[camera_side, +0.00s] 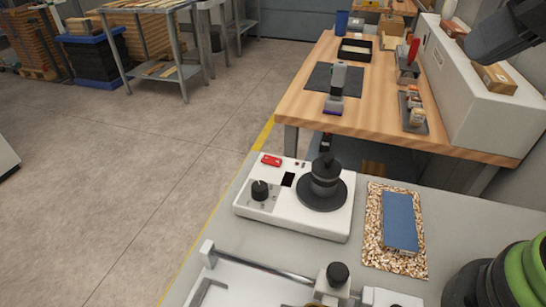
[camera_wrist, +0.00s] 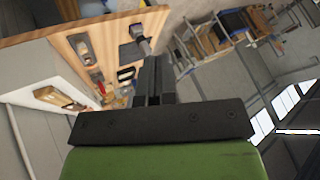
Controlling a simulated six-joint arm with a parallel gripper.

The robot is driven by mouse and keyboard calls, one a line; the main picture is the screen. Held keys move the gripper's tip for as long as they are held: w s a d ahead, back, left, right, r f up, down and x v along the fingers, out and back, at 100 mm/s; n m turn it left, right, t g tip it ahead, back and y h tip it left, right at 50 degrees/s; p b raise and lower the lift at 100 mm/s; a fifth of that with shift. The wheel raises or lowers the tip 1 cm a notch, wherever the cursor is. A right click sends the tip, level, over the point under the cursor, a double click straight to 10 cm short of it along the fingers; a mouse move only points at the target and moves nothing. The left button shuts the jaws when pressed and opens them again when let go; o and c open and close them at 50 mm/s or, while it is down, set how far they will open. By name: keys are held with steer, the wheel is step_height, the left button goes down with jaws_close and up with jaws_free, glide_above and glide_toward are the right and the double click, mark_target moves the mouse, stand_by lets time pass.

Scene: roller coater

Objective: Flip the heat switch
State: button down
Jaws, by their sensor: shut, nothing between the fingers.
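In the side view, a white hot-plate unit (camera_side: 335,222) stands on the grey bench. A small red switch (camera_side: 271,160), likely the heat switch, sits at its back left corner; its exact position is too small to tell. A black knob (camera_side: 260,190) and a dark square (camera_side: 288,180) are nearby. A round black plate (camera_side: 321,199) with a dark stacked piece on it fills the right half. My gripper (camera_wrist: 153,65) shows in the wrist view, shut and empty, pointing over the floor and wooden table. The hot-plate unit does not show there.
A speckled board (camera_side: 376,255) with a blue block (camera_side: 400,222) lies right of the unit. A white machine with a metal rod (camera_side: 248,263) is in front. A wooden table (camera_side: 300,98) with tools stands behind. Bare bench lies left of the machine.

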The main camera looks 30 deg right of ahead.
steer(key=w+a+f, duration=0.1)
steer(key=w, duration=0.8)
steer(key=t+y, duration=0.2)
steer(key=y, duration=0.1)
glide_above(272, 158)
step_height(272, 158, down, 16)
steer(key=shift+s+d+f, duration=0.15)
steer(key=shift+s+d, duration=0.2)
steer(key=shift+s, duration=0.1)
steer(key=shift+f, duration=0.15)
steer(key=shift+w+a+f, duration=0.15)
steer(key=shift+f, duration=1.25)
steer(key=shift+w+a+f, duration=0.1)
steer(key=shift+f, duration=1.35)
steer(key=shift+w+a+f, duration=0.15)
steer(key=shift+f, duration=1.25)
steer(key=shift+f, duration=0.1)
steer(key=shift+f, duration=0.3)
